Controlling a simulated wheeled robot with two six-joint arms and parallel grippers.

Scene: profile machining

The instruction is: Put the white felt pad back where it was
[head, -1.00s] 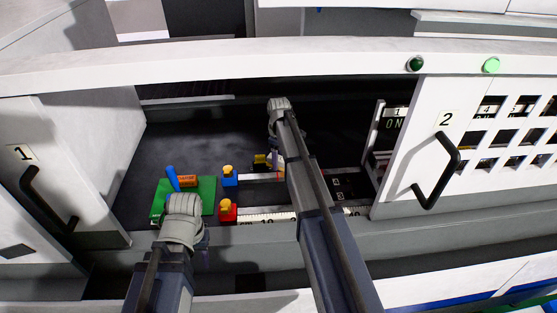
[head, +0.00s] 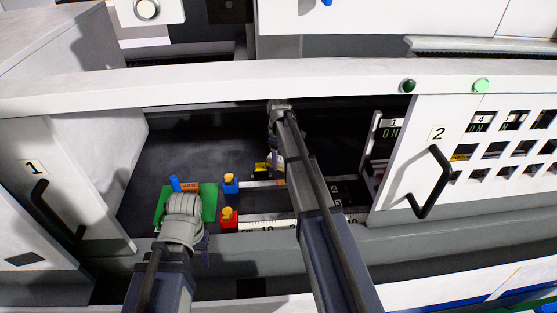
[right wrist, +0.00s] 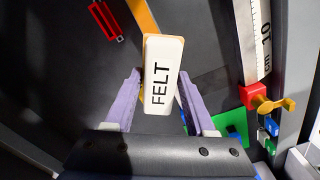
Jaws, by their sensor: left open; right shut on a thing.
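The white felt pad (right wrist: 163,70) has a tan edge and the word FELT in black. In the right wrist view it stands between the purple fingers of my right gripper (right wrist: 160,95), which is shut on it. In the head view my right gripper (head: 275,157) is inside the machine opening, and the pad is largely hidden by my arm. My left gripper (head: 205,257) is open at the front edge of the opening, its fingers mostly hidden behind the wrist.
A green board (head: 209,200) with a blue peg (head: 175,184) lies behind my left wrist. Blue (head: 231,186) and red (head: 228,222) blocks with yellow knobs sit beside rulers (head: 262,225). Doors 1 (head: 60,140) and 2 (head: 425,160) flank the opening. The dark floor at back left is clear.

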